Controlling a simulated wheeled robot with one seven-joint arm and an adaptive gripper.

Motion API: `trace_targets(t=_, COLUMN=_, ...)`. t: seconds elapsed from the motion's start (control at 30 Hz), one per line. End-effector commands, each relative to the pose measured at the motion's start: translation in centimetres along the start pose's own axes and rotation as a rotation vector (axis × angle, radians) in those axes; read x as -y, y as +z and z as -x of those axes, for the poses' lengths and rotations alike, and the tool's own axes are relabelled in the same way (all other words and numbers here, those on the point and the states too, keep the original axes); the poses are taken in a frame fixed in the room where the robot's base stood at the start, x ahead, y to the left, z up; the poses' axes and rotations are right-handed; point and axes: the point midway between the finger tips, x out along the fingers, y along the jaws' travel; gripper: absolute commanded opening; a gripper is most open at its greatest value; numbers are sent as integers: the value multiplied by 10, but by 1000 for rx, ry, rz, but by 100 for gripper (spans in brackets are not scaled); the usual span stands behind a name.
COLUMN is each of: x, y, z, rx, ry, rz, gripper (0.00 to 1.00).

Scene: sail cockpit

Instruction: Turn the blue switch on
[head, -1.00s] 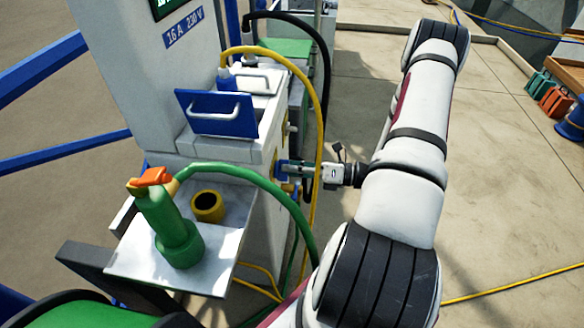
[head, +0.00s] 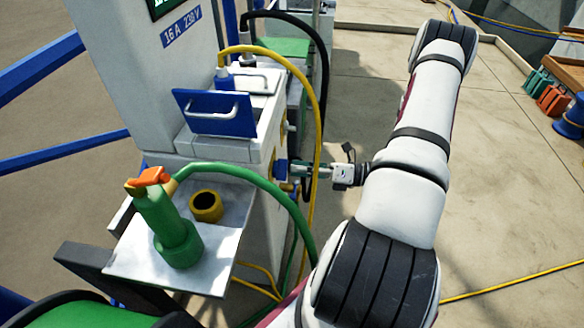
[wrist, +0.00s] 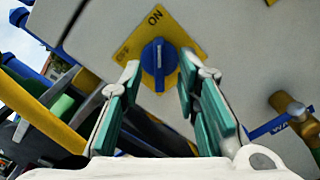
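The blue switch (wrist: 159,62) is a round knob on a yellow plate (wrist: 184,38) on a pale cabinet face, marked ON at the top and OFF at the left in the wrist view. Its raised ridge with a pale line runs nearly upright in that view, with its upper end towards ON. My gripper (wrist: 160,84) is open, with a green-padded finger on each side below the knob and nothing between them. In the head view my gripper (head: 308,170) is beside the cabinet's right side. I cannot tell whether a finger touches the knob.
A yellow hose (head: 317,125) and a green hose (head: 275,186) hang close to my gripper. A shelf (head: 165,275) holds a green nozzle (head: 175,235) and a yellow cup (head: 206,206). A brass fitting (wrist: 288,103) is at the right in the wrist view. The floor at right is mostly clear.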

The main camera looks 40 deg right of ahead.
Motion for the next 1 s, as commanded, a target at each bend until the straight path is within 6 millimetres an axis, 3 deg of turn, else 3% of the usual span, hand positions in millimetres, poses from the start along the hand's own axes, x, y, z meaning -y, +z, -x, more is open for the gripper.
trace_targets(t=0.2, x=1, y=0, z=47, rx=2, ry=-5, rz=0, gripper=30)
trace_targets(t=0.4, x=1, y=0, z=78, rx=0, ry=-3, rz=-1, gripper=30)
trace_targets(t=0.6, x=0, y=0, z=91, rx=0, ry=-1, rz=-1, gripper=30)
trace_targets(t=1.0, x=0, y=0, z=92, rx=0, ry=-1, rz=-2, gripper=30)
